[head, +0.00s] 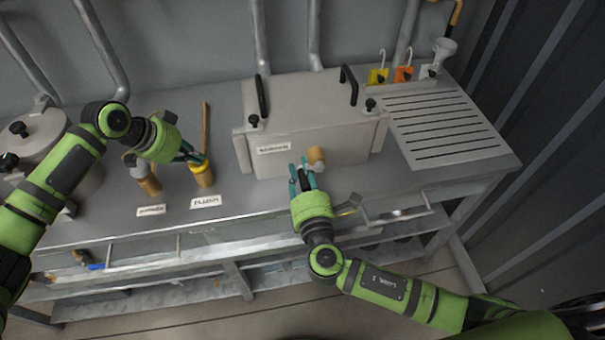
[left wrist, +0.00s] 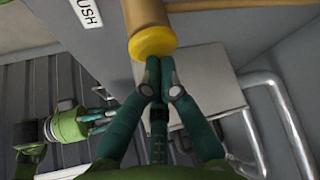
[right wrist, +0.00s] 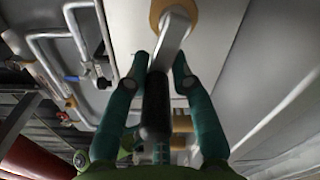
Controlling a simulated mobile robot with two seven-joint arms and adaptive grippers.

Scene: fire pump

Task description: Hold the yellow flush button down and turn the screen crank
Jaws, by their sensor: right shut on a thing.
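The yellow flush button (head: 201,163) caps a brass post behind the FLUSH label; it also shows in the left wrist view (left wrist: 152,43). My left gripper (head: 196,158) is shut and empty, its fingertips together at the button's top, seemingly touching it. Whether the button is pressed down cannot be told. The screen crank (right wrist: 176,40) sticks out from a brass hub (head: 316,155) on the front of the grey SCREEN box (head: 345,145). My right gripper (right wrist: 163,75) is shut on the crank's dark handle (right wrist: 156,108), its fingers on either side.
A second brass post (head: 150,186) stands left of the flush button, close to my left wrist. A round lidded vessel (head: 35,140) is at the far left.

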